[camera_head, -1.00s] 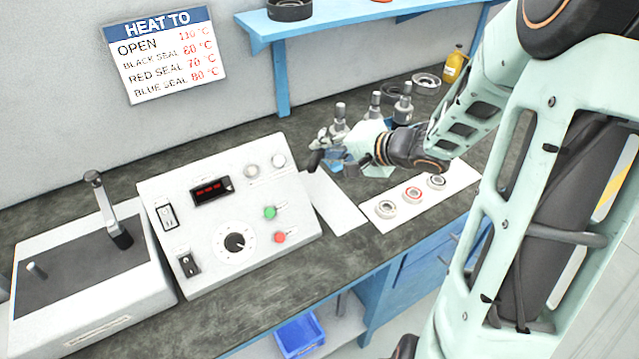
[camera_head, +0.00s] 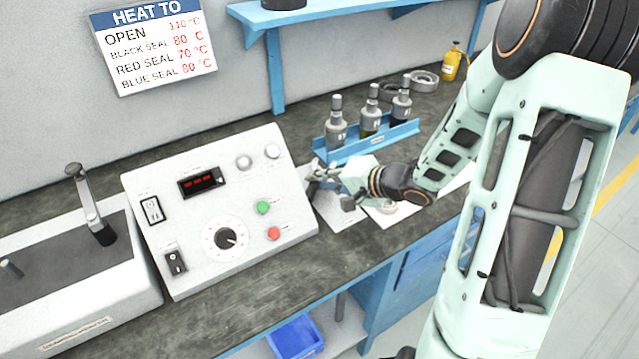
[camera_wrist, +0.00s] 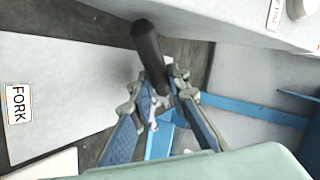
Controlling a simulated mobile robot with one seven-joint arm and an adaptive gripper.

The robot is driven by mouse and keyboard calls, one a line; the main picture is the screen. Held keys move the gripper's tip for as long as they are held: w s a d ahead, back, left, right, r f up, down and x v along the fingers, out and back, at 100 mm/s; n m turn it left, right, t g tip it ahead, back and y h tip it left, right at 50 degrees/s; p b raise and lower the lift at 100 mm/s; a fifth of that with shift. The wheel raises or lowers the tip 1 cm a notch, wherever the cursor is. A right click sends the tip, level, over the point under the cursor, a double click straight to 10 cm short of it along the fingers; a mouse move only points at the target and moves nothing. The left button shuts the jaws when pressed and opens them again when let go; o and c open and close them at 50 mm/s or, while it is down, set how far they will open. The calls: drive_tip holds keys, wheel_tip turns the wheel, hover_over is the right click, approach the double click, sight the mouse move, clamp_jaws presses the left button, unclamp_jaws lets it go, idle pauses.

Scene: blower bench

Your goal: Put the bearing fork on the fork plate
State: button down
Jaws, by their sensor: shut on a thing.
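My gripper (camera_head: 318,178) is shut on the bearing fork, just right of the control box. In the wrist view my gripper (camera_wrist: 160,100) has its fingers closed around the fork, and the fork's black handle (camera_wrist: 149,50) sticks out past the fingertips. The fork's other end is mostly hidden by the fingers. The fork plate (camera_wrist: 60,75) is a pale flat sheet labelled FORK, at the left of the wrist view. In the head view the fork plate (camera_head: 337,218) lies below and in front of my gripper, partly hidden by it. I cannot tell how high the fork is.
The control box (camera_head: 220,210) stands close on the left. A blue rack (camera_head: 365,143) with three grey-topped bottles stands behind my gripper. A white bearing sheet (camera_head: 385,217) lies on the right, mostly behind my arm. A blue bin (camera_head: 295,338) sits below the bench.

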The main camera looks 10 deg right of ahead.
drive_tip(key=c, duration=2.1)
unclamp_jaws()
drive_tip(key=shift+f, duration=0.1)
drive_tip(key=p+v, duration=0.4)
drive_tip(key=v, duration=0.8)
